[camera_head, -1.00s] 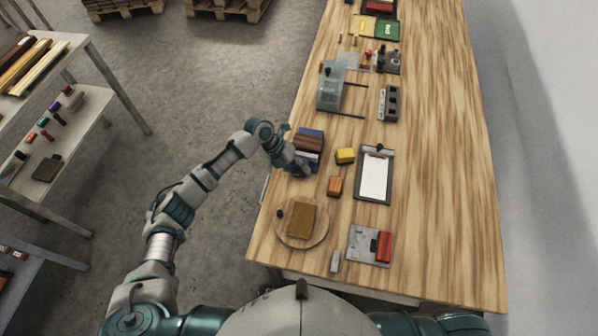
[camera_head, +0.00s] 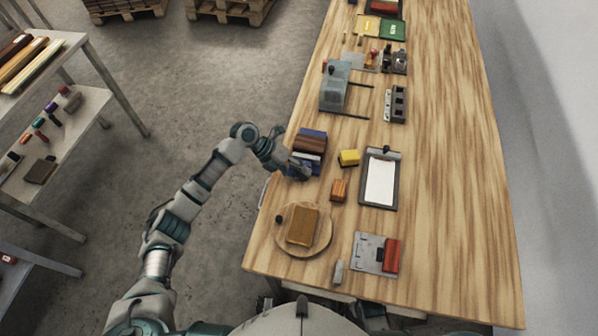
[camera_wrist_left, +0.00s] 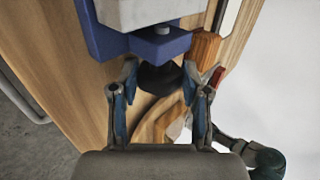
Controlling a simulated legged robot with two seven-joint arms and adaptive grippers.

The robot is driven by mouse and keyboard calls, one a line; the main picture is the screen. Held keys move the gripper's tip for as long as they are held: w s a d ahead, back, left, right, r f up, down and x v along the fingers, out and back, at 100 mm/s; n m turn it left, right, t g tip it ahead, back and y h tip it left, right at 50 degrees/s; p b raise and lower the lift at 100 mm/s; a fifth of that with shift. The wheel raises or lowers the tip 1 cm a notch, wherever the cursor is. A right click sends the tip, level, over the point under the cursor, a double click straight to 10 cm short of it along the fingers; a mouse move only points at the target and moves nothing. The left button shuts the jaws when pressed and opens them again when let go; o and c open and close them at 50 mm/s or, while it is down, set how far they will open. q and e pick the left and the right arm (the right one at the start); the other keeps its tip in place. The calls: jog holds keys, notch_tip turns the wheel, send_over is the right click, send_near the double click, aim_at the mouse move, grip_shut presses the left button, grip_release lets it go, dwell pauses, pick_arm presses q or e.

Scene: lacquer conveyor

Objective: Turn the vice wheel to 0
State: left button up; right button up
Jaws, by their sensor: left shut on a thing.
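The vice (camera_head: 312,136) is blue with a brown block in it and stands at the left edge of the wooden bench. In the left wrist view its blue body (camera_wrist_left: 110,40) is at the top, with a dark round wheel (camera_wrist_left: 160,76) below it. My left gripper (camera_head: 298,172) is at the near side of the vice. In the wrist view the fingers of my left gripper (camera_wrist_left: 158,92) are on either side of the wheel and shut on it. Any marking for 0 on the wheel is too small or hidden to read. My right gripper is not in view.
On the bench (camera_head: 450,200) near the vice are a yellow block (camera_head: 349,158), an orange block (camera_head: 339,190) and a clipboard (camera_head: 380,182). A round board (camera_head: 290,243) with a brown block on it lies nearer me. The bench's right side is clear.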

pick_arm(q)
jog(key=shift+w+a, duration=0.1)
jog(key=o, duration=1.1)
jog(key=shift+o, duration=0.2)
jog(key=shift+a, duration=0.1)
jog(key=v, duration=1.2)
jog(key=shift+f, duration=0.1)
